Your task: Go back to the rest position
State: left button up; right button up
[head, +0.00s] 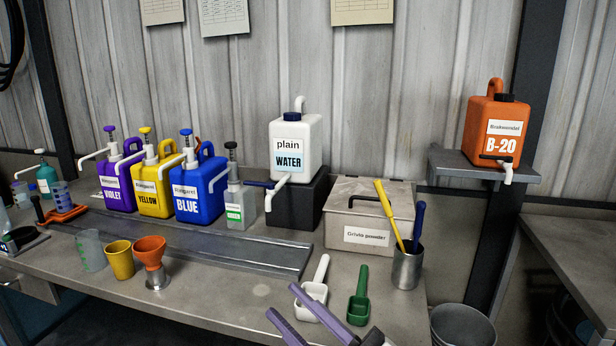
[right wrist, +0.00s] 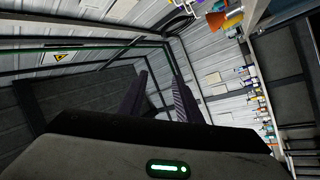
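My right gripper (head: 282,300) shows at the bottom middle of the head view, with its two purple fingers spread apart and nothing between them. In the right wrist view the gripper (right wrist: 155,62) also has its fingers apart and empty, pointing toward the wall and corner of the room. In the head view it appears in front of the bench's front edge, left of the green scoop (head: 358,296) and below the white scoop (head: 312,295). My left gripper is not in view.
The bench (head: 215,290) holds violet, yellow and blue canisters (head: 200,190), a water jug (head: 295,145), a powder box (head: 369,212) and a metal cup (head: 407,268) with tools. Small cups (head: 119,260) stand near the front. An orange B-20 canister (head: 497,128) sits on a right shelf.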

jog(key=s+d+f+m+h, duration=0.2)
jog(key=d+f+m+h, duration=0.45)
jog(key=f, duration=0.55)
jog(key=s+d+f+m+h, duration=0.3)
jog(key=d+f+m+h, duration=0.3)
jog(key=f, duration=0.5)
jog(key=s+d+f+m+g+h, duration=0.1)
jog(key=s+d+f+m+g, duration=0.1)
jog(key=s+f, duration=0.5)
jog(key=s+d+f+m+g+h, duration=0.2)
jog(key=s+d+f+m+g, duration=0.1)
jog(key=s+f, duration=0.5)
jog(key=shift+s+d+f+g, duration=0.15)
jog(key=shift+s+d+g, duration=0.15)
jog(key=shift+s+d, duration=0.25)
jog(key=shift+w+d+m, duration=0.1)
jog(key=shift+m, duration=0.15)
